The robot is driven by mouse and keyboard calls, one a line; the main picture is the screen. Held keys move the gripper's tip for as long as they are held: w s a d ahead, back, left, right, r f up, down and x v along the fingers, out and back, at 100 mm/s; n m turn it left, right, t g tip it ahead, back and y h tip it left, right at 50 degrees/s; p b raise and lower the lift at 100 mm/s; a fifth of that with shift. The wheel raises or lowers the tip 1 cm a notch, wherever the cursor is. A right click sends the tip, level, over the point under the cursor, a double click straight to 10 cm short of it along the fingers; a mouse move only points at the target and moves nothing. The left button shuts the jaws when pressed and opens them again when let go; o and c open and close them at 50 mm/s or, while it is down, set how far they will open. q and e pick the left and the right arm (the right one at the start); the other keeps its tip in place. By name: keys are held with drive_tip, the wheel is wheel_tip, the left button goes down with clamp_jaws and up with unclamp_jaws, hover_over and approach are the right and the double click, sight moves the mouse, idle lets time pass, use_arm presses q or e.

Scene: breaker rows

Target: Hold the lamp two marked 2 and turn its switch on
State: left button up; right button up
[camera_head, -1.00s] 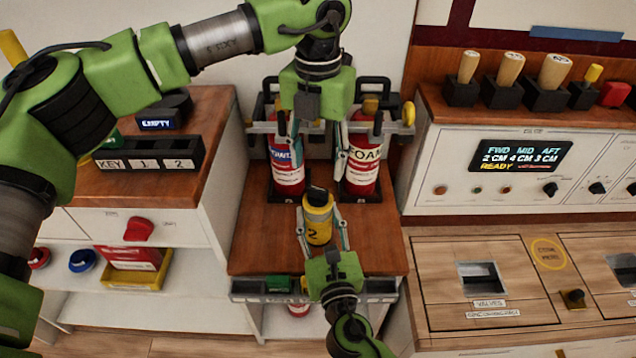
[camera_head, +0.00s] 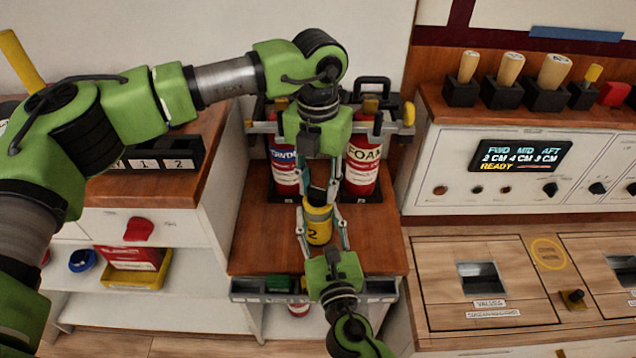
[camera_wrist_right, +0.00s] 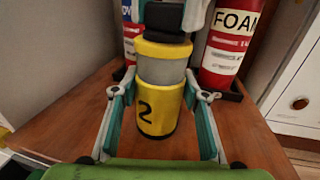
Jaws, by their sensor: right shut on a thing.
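The yellow lamp two (camera_head: 318,230), with a dark 2 on its band and a black top, stands upright on the wooden counter. It also shows in the right wrist view (camera_wrist_right: 158,112). My right gripper (camera_head: 320,212) comes from the front and is shut on the lamp's body, a finger on each side. My left gripper (camera_head: 319,188) points down from above, its fingers apart near the lamp's black top. I cannot tell whether they touch it. The switch itself is not clear to see.
Two red extinguishers stand right behind the lamp, one marked FOAM (camera_head: 362,168), the other (camera_head: 285,172) partly behind my left gripper. A dark rack (camera_head: 262,290) runs along the counter's front edge. A console with a display (camera_head: 520,156) stands at the right.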

use_arm(q)
drive_tip(key=shift+m, duration=0.3)
drive_tip(key=m, duration=0.3)
drive_tip(key=shift+m, duration=0.3)
drive_tip(key=m, duration=0.4)
drive_tip(key=shift+m, duration=0.3)
drive_tip(key=m, duration=0.9)
drive_tip(key=shift+w, duration=0.1)
drive_tip(key=o, duration=1.1)
drive_tip(key=shift+r, duration=0.1)
